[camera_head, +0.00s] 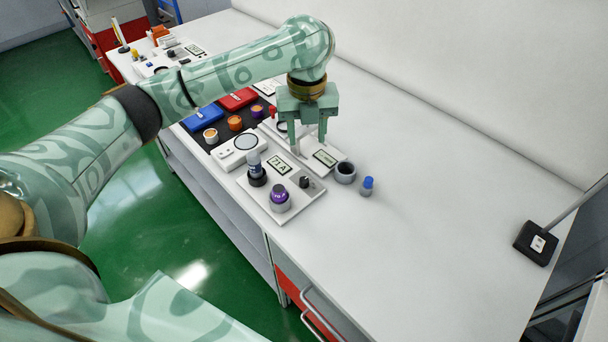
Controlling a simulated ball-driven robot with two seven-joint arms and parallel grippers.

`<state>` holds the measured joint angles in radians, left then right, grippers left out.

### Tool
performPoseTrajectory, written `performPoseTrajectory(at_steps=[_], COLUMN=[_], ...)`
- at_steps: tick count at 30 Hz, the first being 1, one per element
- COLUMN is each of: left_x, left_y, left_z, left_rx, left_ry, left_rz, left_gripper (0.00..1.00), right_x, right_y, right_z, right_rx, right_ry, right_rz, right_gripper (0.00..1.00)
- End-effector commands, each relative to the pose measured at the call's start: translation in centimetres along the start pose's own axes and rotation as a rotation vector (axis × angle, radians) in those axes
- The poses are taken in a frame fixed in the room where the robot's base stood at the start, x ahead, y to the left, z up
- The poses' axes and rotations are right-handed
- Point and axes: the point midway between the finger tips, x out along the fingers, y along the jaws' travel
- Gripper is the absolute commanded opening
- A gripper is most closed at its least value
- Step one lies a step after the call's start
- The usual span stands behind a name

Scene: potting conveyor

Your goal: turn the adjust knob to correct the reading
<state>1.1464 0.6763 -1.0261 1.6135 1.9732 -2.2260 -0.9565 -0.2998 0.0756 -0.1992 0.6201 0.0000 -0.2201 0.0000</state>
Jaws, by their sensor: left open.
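A white panel (298,197) near the front edge of the bench has a small display (279,165) that seems to read 73 A. A small black knob (304,182) is at its right side. A second white plate with a greenish display (324,158) lies just behind it; its digits are too small to read. My left gripper (309,146) points down over this second plate, fingers apart and nothing visible between them. The fingers may hide a knob there. I cannot tell whether they touch the plate. My right gripper is out of view.
A purple-capped jar (279,198) and a dark-based bottle (256,170) stand on the front panel. A dark cup (345,172) and a blue-topped vial (367,187) stand right of the plates. Blue (203,117) and red (238,99) boxes lie farther left. The bench's right side is mostly clear.

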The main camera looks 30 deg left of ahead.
Motion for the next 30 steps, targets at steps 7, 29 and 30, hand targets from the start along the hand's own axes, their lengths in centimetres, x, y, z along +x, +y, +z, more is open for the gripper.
performPoseTrajectory(at_steps=[7,29,30], left_x=[0.6,14.9,15.0], left_y=[0.6,0.7,0.7], left_z=[0.8,0.5,0.5], left_rx=[0.026,0.024,0.024], left_ry=[0.019,0.015,0.014], left_rz=[0.014,0.01,0.01], left_gripper=[0.45,0.45,0.45], right_x=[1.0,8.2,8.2], right_y=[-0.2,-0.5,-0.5], right_z=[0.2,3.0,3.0], right_rx=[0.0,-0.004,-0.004], right_ry=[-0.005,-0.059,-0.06], right_rz=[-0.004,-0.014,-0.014], right_gripper=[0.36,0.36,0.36])
